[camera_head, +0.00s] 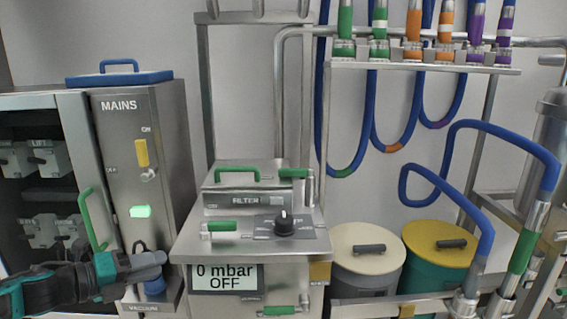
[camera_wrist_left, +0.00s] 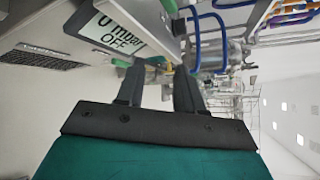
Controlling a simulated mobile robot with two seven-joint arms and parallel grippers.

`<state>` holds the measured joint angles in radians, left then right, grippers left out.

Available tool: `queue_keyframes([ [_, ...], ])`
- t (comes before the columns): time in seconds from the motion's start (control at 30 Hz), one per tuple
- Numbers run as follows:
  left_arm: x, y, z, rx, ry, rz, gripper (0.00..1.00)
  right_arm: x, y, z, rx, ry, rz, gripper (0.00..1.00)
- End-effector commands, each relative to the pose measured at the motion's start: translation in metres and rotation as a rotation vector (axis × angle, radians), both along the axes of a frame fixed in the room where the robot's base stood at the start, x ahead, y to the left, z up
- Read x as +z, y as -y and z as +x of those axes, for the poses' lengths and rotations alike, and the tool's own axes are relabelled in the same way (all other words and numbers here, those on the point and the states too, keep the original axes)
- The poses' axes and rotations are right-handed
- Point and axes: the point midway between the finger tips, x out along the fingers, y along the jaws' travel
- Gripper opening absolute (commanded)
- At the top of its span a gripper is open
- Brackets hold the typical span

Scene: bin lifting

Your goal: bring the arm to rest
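My left arm comes in at the lower left of the head view, dark with teal parts. Its left gripper (camera_head: 150,259) is in front of the lower part of the MAINS cabinet (camera_head: 118,180), near the VACUUM label. In the left wrist view the gripper (camera_wrist_left: 158,72) has two dark fingers standing apart, with nothing visible between them. Whether it touches the cabinet cannot be told. My right gripper is in neither view.
The filter unit (camera_head: 250,245) with a display reading "0 mbar OFF" stands right of the gripper. A green handle (camera_head: 88,218) is close above the arm. A cream-lidded bin (camera_head: 350,246) and a yellow-lidded bin (camera_head: 427,240) stand right, beneath hanging blue hoses (camera_head: 405,140).

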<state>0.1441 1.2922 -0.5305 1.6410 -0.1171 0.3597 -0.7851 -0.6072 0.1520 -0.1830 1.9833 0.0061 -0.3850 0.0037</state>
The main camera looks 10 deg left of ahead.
Motion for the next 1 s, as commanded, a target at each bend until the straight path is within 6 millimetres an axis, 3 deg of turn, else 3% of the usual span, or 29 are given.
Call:
queue_keyframes([
  [0.03,-0.021,0.026,-0.007,0.033,-0.063,-0.125,0.37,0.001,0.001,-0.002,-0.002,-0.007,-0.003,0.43],
  [0.2,-0.075,0.087,-0.033,0.195,-0.275,-0.502,0.37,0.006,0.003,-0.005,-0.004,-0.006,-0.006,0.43],
  [0.5,-0.143,0.162,-0.107,0.607,-0.665,-1.149,0.37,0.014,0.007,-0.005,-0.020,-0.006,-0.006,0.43],
  [0.8,-0.180,0.191,-0.178,1.026,-0.910,-1.600,0.37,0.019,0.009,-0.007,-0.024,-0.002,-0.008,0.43],
  [1.0,-0.186,0.194,-0.192,1.110,-0.944,-1.677,0.37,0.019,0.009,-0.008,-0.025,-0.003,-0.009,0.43],
])
